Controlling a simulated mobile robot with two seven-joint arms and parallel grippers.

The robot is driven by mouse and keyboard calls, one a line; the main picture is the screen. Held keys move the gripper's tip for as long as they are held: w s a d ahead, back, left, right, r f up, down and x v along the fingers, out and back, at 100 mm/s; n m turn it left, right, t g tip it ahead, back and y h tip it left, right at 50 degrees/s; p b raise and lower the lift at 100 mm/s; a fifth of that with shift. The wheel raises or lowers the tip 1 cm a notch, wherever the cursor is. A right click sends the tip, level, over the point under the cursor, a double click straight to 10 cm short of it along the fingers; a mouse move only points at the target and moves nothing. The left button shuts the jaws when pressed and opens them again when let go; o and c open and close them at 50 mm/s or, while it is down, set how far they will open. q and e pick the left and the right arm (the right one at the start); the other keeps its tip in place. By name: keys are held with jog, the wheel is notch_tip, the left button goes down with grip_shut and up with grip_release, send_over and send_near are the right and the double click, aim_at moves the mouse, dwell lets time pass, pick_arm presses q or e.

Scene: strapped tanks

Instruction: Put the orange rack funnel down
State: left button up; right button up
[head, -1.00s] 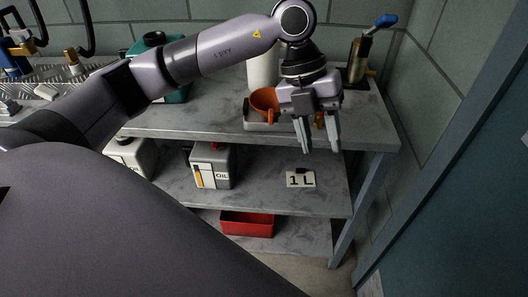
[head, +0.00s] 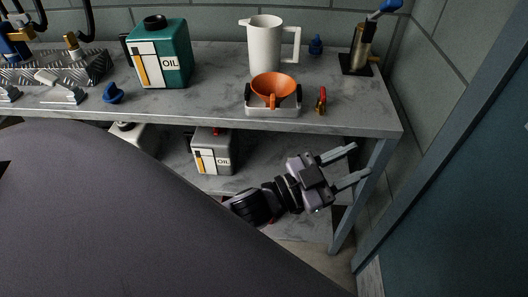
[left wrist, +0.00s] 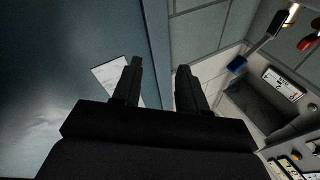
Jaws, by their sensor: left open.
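The orange rack funnel (head: 273,88) sits upright in a small pale tray-like holder (head: 272,110) on the top shelf, near its front edge. Its spout part faces the front. My left gripper (head: 352,166) is open and empty, below the top shelf's front right corner and well apart from the funnel. In the left wrist view my gripper's two fingers (left wrist: 158,85) stand apart with nothing between them. My right gripper is not in view.
A white jug (head: 264,45) stands behind the funnel, and a small brass fitting with a red part (head: 321,101) is to its right. A green oil can (head: 161,54) stands left. A grey oil can (head: 213,150) is on the middle shelf. A shelf leg (head: 360,200) is close to my left gripper.

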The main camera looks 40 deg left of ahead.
pick_arm(q)
jog(key=s+a+f+n+g+y, duration=0.3)
jog(key=s+f, duration=0.3)
jog(key=f, duration=0.5)
jog(key=s+a+f+n+g+y, duration=0.4)
jog(key=s+a+f+n+y, duration=0.1)
jog(key=f, duration=0.6)
jog(key=s+a+y, duration=0.1)
jog(key=s, duration=0.1)
jog(key=shift+s, duration=0.3)
notch_tip(320, 180, up, 11)
jog(key=a+p, duration=0.1)
jog(key=p, duration=1.2)
jog(key=shift+s+a+y+p, duration=0.15)
jog(key=shift+s+y+p, duration=0.15)
jog(key=shift+s+p, duration=0.1)
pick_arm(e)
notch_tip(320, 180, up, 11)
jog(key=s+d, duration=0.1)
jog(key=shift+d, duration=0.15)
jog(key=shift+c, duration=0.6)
pick_arm(q)
jog(key=shift+a, duration=0.1)
